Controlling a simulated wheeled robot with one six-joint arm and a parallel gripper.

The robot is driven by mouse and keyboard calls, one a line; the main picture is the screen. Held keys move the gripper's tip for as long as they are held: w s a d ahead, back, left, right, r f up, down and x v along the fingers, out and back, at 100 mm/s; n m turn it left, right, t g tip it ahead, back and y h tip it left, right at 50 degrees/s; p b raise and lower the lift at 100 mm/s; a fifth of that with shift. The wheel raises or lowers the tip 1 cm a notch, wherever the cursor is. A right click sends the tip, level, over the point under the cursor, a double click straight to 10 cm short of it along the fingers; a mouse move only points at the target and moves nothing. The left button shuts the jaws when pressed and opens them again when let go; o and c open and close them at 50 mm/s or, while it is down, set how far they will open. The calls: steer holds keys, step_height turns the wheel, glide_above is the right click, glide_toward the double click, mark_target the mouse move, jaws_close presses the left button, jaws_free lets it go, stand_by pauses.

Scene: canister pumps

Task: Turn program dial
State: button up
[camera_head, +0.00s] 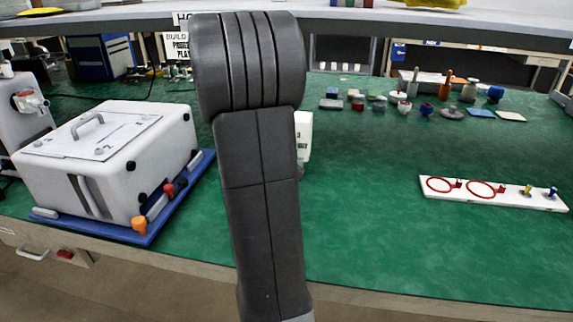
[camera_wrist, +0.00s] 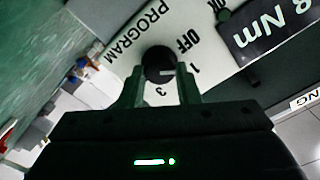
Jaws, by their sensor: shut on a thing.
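The program dial (camera_wrist: 157,60) is a round black knob on a white panel (camera_wrist: 192,28) in the wrist view. A short white line on the knob points right, near the 1. My gripper (camera_wrist: 160,84) is shut on the dial, with one finger on each side of the knob. In the head view my arm covers the gripper and dial; only a white edge of a panel or box (camera_head: 303,136) shows beside the arm.
In the head view, a white case (camera_head: 110,150) sits on a blue tray at left. A white board with red rings (camera_head: 490,192) lies at right.

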steer(key=shift+f+m+b, duration=0.1)
steer(key=shift+m+b, duration=0.6)
steer(key=shift+b, duration=0.1)
steer(key=o, duration=1)
steer(key=shift+c, duration=0.2)
steer(key=s+a, duration=0.1)
steer(key=s, duration=0.6)
steer(key=shift+s+a, duration=0.2)
steer(key=shift+s, duration=0.05)
steer(key=shift+w, duration=0.15)
